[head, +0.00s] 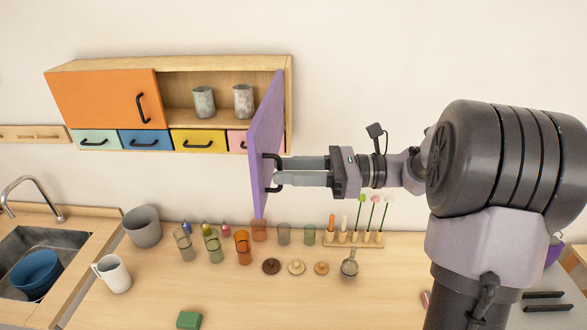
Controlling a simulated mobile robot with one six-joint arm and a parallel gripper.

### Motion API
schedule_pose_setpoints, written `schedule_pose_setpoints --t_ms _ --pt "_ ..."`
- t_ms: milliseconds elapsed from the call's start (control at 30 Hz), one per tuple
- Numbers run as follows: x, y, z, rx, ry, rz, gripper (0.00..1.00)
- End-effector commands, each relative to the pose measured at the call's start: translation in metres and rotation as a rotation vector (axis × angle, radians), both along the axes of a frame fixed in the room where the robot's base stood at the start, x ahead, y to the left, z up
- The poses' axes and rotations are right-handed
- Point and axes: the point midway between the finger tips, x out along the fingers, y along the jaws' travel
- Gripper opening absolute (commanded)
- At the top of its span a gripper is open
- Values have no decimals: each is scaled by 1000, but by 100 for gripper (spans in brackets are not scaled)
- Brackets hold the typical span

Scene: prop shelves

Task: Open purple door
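The purple door (262,140) of the wall cabinet is swung outward and shows nearly edge-on in the head view. Its black handle (273,188) is on the side facing my gripper. My gripper (280,171) reaches in from the right, with its two grey fingers close together at the handle. The fingers appear shut on the handle, whose middle they hide. The compartment beside the door is exposed, with two grey patterned cups (204,102) (243,101) inside.
An orange door (105,99) is closed at left, above a row of coloured drawers (198,141). Below, the wooden counter (220,290) holds several glasses, lids, a white mug (113,274) and a green block (189,320). A sink (45,255) is at left.

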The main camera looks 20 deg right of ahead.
Motion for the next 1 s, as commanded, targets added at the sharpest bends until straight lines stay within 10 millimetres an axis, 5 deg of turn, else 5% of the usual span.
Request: schedule_pose_setpoints --t_ms 267,700,1000 --pt "-4 -12 -1 0 -1 -1 31" --pt "-47 -133 1 0 0 -4 31" --pt "-59 -164 1 -1 -2 -2 31"
